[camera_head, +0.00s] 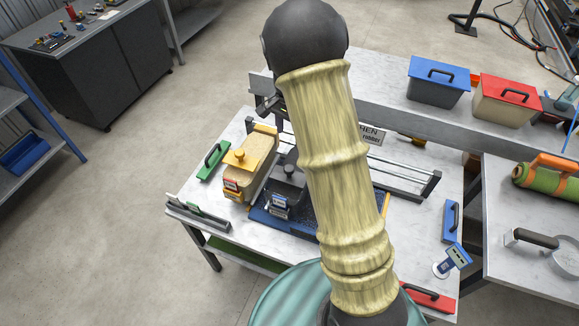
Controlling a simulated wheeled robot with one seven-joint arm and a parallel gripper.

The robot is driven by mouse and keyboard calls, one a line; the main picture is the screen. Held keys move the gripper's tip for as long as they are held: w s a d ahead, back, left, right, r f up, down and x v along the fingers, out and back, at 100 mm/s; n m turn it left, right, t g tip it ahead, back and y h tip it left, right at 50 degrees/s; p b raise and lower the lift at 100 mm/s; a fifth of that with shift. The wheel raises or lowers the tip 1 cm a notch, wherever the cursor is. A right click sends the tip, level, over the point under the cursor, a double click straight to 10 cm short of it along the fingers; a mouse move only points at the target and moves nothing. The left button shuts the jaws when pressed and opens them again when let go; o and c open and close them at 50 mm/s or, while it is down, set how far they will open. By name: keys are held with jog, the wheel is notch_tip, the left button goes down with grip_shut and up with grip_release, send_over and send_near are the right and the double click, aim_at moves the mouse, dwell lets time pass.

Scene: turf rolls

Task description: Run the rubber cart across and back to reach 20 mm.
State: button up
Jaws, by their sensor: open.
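A dark grey cart-like block (286,181) with a blue-framed display sits on a dark blue bed (270,223) on the white table; I cannot tell surely that it is the rubber cart. Left of it is a tan block (252,168) with a yellow top, a knob and red-framed displays. A sign (371,136) behind my arm partly reads "rubber". My gripper (268,104) shows only partly beside my dark arm joint, open, above the table's back edge, apart from both blocks. My arm hides the middle of the table and part of the rails (405,183).
A green-handled tool (213,160) and a grey bar (198,213) lie at the left. A blue handled piece (451,221), a small gauge (453,260) and a red handled piece (428,299) lie at the right. Blue (437,83) and red-lidded (505,100) boxes stand behind.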

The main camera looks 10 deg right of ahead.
aim_at(289, 167)
notch_tip(289, 167, down, 18)
jog(key=p, duration=0.5)
jog(key=shift+r, duration=0.25)
jog(key=shift+w, duration=0.1)
grip_shut()
